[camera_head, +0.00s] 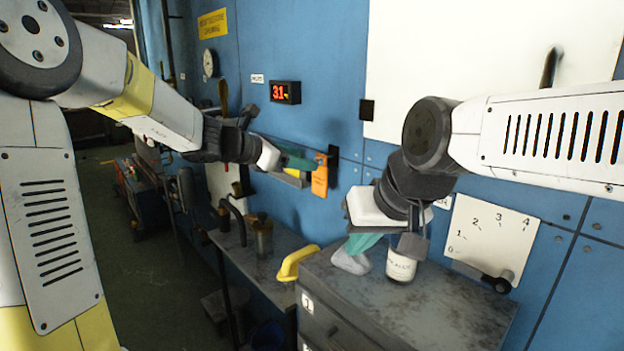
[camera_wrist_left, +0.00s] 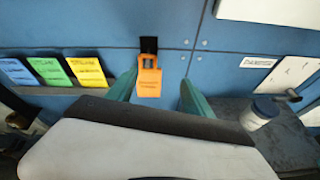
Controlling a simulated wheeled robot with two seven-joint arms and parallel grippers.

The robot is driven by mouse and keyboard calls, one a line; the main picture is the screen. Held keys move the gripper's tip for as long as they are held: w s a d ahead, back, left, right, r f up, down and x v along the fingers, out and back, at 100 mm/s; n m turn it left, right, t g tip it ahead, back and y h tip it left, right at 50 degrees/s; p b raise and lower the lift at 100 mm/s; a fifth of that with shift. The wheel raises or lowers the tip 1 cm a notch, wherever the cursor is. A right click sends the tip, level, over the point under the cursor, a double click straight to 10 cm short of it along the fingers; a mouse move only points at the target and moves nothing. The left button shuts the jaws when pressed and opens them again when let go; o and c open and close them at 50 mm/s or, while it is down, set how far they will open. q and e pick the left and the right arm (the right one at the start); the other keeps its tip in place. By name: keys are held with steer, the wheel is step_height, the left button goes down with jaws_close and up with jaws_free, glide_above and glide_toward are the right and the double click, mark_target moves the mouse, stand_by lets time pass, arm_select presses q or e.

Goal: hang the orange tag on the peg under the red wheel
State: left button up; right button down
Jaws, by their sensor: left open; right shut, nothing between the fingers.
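The orange tag (camera_head: 320,179) hangs from a black holder (camera_head: 333,158) on the blue wall. In the left wrist view the tag (camera_wrist_left: 149,78) is upright, below the black holder (camera_wrist_left: 149,45). My left gripper (camera_head: 306,163) is open beside the tag. In the left wrist view the tag shows between the gripper's two teal fingers (camera_wrist_left: 160,82), closer to the left finger; I cannot tell whether that finger touches it. My right gripper (camera_head: 368,244) is shut and empty, low over the grey cabinet. No red wheel or peg under it can be made out.
A white labelled jar (camera_head: 401,268) and a grey lump (camera_head: 350,263) stand on the grey cabinet (camera_head: 430,305) by my right gripper. A yellow handle-like thing (camera_head: 296,262) is left of them. Blue, green and yellow cards (camera_wrist_left: 86,72) sit in a wall rack left of the tag.

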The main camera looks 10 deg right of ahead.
mark_target(320, 157)
arm_select(q)
steer(key=w, duration=0.1)
steer(key=w+d+n, duration=0.1)
steer(key=w+f+n, duration=0.1)
steer(key=shift+w+d+t, duration=0.2)
steer(key=shift+t, duration=0.1)
steer(key=x, duration=0.6)
steer(key=shift+w+d, duration=0.25)
jaws_close()
